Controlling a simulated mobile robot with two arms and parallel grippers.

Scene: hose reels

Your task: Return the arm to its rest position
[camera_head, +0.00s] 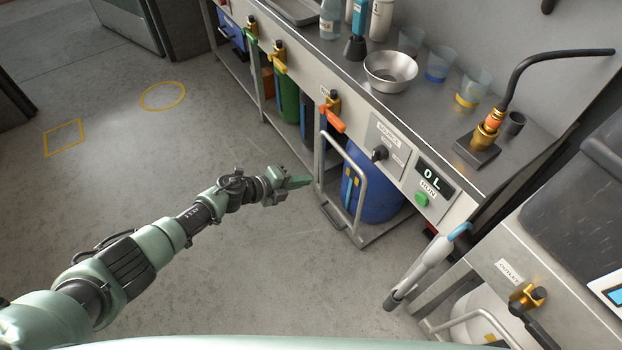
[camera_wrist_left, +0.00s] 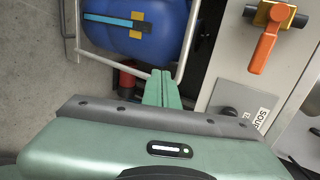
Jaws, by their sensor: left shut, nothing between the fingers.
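My left arm (camera_head: 140,250) reaches in from the lower left, stretched out over the open floor. My left gripper (camera_head: 300,182) is shut and empty, its green fingers together, pointing toward the bench front. In the left wrist view the shut fingers (camera_wrist_left: 162,88) lie in front of the blue tank (camera_wrist_left: 145,28) and its pale frame. In the head view the gripper appears left of the trolley frame (camera_head: 320,165); I cannot tell the exact gap. My right gripper is not in view.
A steel bench runs along the right with an orange-handled valve (camera_head: 333,117), a black knob (camera_head: 379,153), and a display panel (camera_head: 433,178). A metal bowl (camera_head: 390,72) and cups stand on top. A grey hose wand (camera_head: 425,268) juts out in front. Floor at left is clear.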

